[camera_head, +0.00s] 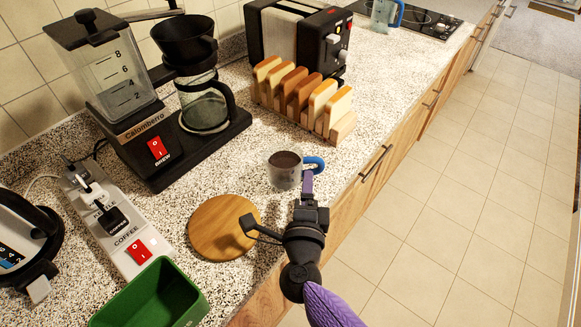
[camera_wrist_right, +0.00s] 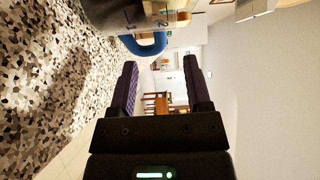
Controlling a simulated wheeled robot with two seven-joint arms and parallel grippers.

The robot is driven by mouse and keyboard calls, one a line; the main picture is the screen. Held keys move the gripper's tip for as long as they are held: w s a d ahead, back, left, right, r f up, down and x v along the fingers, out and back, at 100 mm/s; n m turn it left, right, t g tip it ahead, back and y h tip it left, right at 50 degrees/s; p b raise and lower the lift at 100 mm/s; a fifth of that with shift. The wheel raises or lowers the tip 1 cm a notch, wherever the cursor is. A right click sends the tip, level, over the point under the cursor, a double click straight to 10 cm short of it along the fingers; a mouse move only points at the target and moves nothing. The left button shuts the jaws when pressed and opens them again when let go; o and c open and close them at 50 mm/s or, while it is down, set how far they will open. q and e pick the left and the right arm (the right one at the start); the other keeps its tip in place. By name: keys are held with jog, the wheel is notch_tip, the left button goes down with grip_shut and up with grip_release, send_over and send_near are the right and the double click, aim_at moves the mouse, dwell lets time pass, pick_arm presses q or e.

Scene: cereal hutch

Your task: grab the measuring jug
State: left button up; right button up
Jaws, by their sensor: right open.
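The measuring jug (camera_head: 284,174) stands upright on the speckled counter, with clear walls, a blue handle on its right side and dark contents. My right gripper (camera_head: 308,182) is open, its purple fingers just in front of the blue handle and close to it. In the right wrist view the blue handle (camera_wrist_right: 147,46) is beyond and left of the open fingers (camera_wrist_right: 160,63), and part of the jug body shows at the top edge. I cannot tell whether a finger touches the handle. My left gripper is not in view.
A round wooden board (camera_head: 222,226) lies left of my right gripper. A toast rack (camera_head: 300,98) stands behind the jug, and a coffee maker (camera_head: 150,140) stands to the left. A green container (camera_head: 150,298) is at the front. The counter edge drops to the floor at right.

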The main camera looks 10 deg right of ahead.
aim_at(309, 160)
jog(key=b+x, duration=0.1)
jog(key=x, duration=0.6)
jog(key=shift+w+d+f, duration=0.1)
jog(key=shift+w+f, duration=0.05)
jog(key=shift+w, duration=0.2)
grip_shut()
